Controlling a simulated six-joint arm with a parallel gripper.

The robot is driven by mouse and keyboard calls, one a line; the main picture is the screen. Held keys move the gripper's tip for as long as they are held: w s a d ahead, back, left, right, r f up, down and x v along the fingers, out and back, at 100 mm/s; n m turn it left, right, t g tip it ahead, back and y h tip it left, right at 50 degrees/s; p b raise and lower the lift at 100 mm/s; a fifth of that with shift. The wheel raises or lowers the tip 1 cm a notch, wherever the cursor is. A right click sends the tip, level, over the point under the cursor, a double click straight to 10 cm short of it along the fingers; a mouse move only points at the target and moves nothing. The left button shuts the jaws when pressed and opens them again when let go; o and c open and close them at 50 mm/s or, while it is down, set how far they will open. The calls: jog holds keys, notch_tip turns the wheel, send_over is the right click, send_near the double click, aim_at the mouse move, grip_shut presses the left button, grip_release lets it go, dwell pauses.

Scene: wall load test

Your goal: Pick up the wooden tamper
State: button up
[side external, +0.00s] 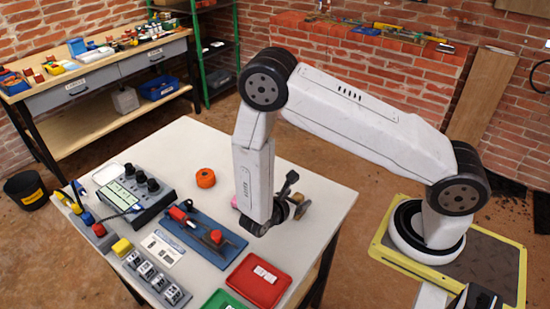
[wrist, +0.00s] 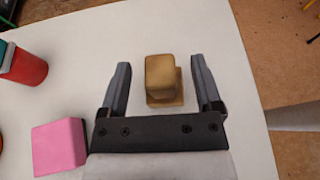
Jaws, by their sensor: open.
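The wooden tamper (wrist: 163,76) is a tan block on a slightly wider base, seen from above in the wrist view. It stands on the white table (wrist: 230,125). My gripper (wrist: 160,68) is open, with one finger on each side of the tamper in the picture and a gap on both sides. I cannot tell the height of the fingers over the table. In the side external view, a small brown piece, probably the tamper (side external: 301,208), shows beside my gripper (side external: 287,198), partly hidden by it.
A pink block (wrist: 59,147) lies left of my gripper. A red cylinder (wrist: 25,68) is farther left. An orange roll (side external: 205,178), a blue tray (side external: 223,246) with tools and a red tray (side external: 260,283) are also on the table. The table edge is close on the right.

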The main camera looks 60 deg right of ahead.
jog(key=shift+x, duration=0.75)
grip_shut()
